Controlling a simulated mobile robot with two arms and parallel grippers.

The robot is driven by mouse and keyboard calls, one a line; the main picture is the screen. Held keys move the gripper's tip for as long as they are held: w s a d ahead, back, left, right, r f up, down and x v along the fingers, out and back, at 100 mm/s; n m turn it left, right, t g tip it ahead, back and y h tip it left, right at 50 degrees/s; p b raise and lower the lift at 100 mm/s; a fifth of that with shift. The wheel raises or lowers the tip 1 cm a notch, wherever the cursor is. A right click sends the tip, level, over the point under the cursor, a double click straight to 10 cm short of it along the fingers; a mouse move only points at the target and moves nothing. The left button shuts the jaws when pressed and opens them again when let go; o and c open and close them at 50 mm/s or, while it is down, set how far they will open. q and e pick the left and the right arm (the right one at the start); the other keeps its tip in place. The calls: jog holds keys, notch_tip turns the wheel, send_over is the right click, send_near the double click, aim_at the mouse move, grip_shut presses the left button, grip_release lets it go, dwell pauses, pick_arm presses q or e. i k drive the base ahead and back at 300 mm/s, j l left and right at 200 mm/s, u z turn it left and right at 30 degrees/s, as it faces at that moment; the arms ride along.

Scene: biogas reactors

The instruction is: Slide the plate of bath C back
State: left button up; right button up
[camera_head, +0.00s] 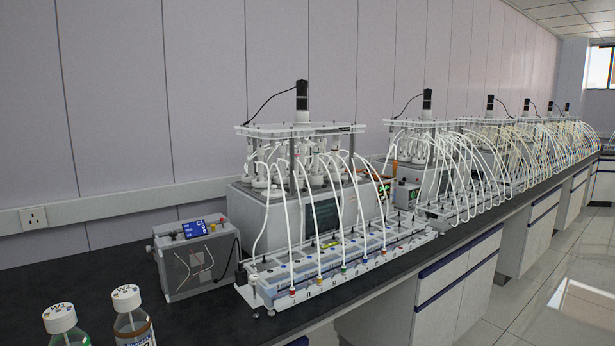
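The nearest reactor bath (262,213) is a grey box on the dark bench. A clear plate (285,130) lies level above it on posts, with a black motor (302,95) on top. Below the plate are several white-capped bottles, with white tubes arching down to a front rack (340,262). A second similar bath has its plate (420,124) farther back, and several more follow along the bench. I cannot read a letter C on any bath, so I cannot tell which is bath C. Neither gripper is in view.
A grey device with a blue display (195,229) stands left of the nearest bath. Two white-capped bottles, W1 (60,319) and W2 (127,300), stand at the front left. The dark bench top (90,275) around them is clear. The wall is close behind the baths.

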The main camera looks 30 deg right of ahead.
aim_at(302, 123)
jog(key=l+z, duration=0.1)
jog(key=z, duration=0.95)
